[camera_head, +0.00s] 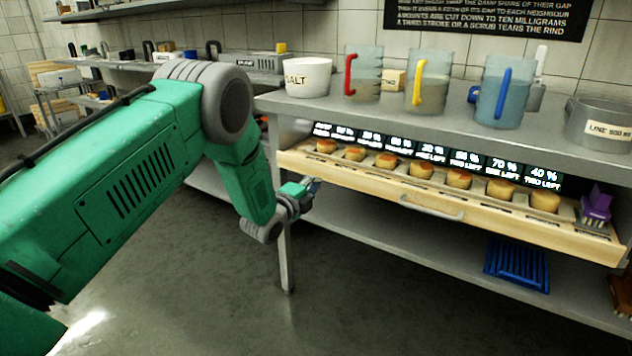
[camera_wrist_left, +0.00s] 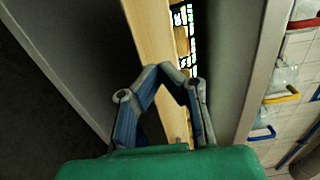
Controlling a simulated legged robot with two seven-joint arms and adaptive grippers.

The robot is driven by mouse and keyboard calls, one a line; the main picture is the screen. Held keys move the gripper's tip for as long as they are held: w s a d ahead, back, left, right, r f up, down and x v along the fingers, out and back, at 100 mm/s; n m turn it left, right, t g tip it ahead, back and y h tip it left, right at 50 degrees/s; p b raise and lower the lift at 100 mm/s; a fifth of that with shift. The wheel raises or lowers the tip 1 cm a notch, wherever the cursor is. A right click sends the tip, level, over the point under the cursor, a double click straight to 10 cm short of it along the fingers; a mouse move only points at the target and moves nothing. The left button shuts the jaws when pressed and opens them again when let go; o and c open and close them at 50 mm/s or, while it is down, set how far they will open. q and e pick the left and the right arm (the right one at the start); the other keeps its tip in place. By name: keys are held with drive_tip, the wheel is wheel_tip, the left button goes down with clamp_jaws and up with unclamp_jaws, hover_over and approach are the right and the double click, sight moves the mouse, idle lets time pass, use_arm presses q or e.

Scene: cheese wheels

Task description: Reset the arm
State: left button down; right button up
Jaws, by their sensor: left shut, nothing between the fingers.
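My green left arm (camera_head: 130,180) reaches in from the left in the head view and bends down at its elbow. My left gripper (camera_head: 314,186) is small and partly hidden there, near the left end of the wooden drawer (camera_head: 385,186). In the left wrist view the left gripper (camera_wrist_left: 161,70) has its fingertips together with nothing held. The drawer's wooden front (camera_wrist_left: 150,25) lies behind the fingers in that view; I cannot tell whether they touch it. My right gripper is in neither view.
The open drawer holds several small cheese wheels (camera_head: 421,169) before percentage displays (camera_head: 433,151), with a purple object (camera_head: 596,205) at its right end. A salt tub (camera_head: 307,78) and jugs (camera_head: 427,85) stand on the counter above. A blue rack (camera_head: 516,265) lies below.

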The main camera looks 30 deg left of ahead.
use_arm(q)
drive_tip(key=s+p, duration=0.2)
drive_tip(key=s, duration=0.6)
drive_tip(key=shift+a+f, duration=0.25)
drive_tip(key=shift+f, duration=0.05)
drive_tip(key=s+d+f+n+g+p, duration=0.3)
drive_tip(key=s+d+f+n+g, duration=0.15)
drive_tip(key=s, duration=0.35)
drive_tip(key=s+d+f+n+g+p, duration=0.35)
drive_tip(key=s+f+n, duration=0.2)
drive_tip(key=s, duration=0.35)
drive_tip(key=s+d+n+g+p, duration=0.1)
drive_tip(key=s+n+g, duration=0.3)
drive_tip(key=s, duration=0.8)
drive_tip(key=s+d+n+g+p, duration=0.2)
drive_tip(key=s+d+n+g, duration=0.1)
drive_tip(key=s, duration=1)
drive_tip(key=shift+f+n+g+y, duration=0.25)
drive_tip(key=shift+n+g, duration=0.25)
drive_tip(key=shift+g, duration=0.7)
drive_tip(key=shift+s+d, duration=0.1)
